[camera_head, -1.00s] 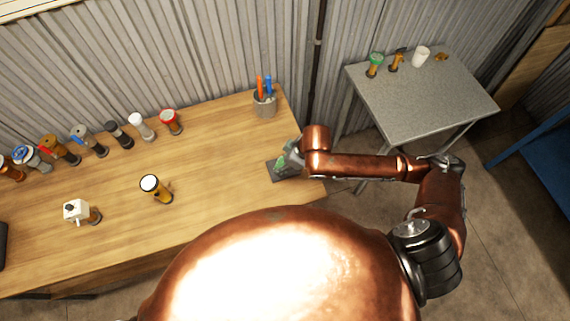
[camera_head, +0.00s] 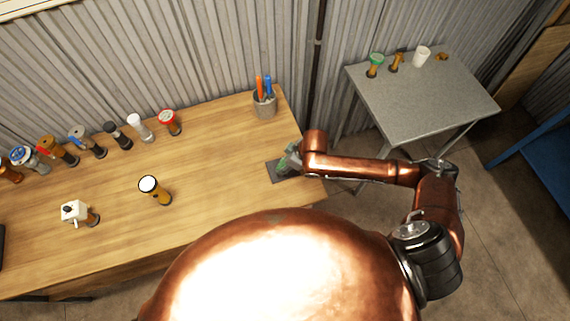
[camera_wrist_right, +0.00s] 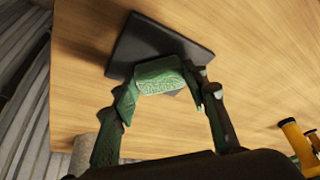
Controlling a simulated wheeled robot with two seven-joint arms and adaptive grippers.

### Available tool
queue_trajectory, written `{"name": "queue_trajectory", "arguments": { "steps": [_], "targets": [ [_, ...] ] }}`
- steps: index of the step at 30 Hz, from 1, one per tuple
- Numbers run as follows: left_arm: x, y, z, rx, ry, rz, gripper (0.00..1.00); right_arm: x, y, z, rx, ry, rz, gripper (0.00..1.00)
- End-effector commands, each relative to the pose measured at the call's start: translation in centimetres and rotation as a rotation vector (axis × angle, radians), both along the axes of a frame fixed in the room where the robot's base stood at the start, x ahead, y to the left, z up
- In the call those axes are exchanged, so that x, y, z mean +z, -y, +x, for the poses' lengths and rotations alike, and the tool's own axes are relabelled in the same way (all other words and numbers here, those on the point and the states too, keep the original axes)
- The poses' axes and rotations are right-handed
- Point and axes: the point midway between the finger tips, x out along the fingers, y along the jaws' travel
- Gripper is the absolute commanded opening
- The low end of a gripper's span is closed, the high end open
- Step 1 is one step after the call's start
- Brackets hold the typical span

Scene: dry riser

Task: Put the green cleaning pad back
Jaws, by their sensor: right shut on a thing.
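The green cleaning pad (camera_wrist_right: 160,76) is between the fingers of my right gripper (camera_wrist_right: 165,92) in the right wrist view. The gripper is shut on it. A dark flat mat (camera_wrist_right: 150,38) lies on the wooden table just beyond the pad in that view, and the pad overlaps its edge in the picture. I cannot tell whether the pad touches the mat. In the head view my right gripper (camera_head: 287,162) is over the mat (camera_head: 278,177) at the table's right end and mostly hides the pad. My left gripper is not in view.
The wooden table (camera_head: 215,190) has several valve-like fittings along its back. A grey cup (camera_head: 264,106) with orange and blue tools stands behind my gripper. A grey side table (camera_head: 425,98) with small items is at right.

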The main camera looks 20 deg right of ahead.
Motion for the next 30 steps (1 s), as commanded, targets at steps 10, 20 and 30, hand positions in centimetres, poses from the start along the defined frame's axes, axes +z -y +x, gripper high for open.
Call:
{"name": "queue_trajectory", "arguments": {
  "steps": [10, 20, 30],
  "targets": [
    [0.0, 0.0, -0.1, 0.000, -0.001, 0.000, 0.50, -0.2, 0.0, 0.0, 0.000, -0.001, -0.001, 0.58],
    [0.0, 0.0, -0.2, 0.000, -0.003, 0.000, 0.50, 0.3, 0.1, 0.0, 0.000, 0.001, -0.001, 0.58],
    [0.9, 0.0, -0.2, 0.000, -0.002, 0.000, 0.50, 6.1, 1.9, -1.7, 0.000, 0.002, -0.002, 0.58]
  ]
}}
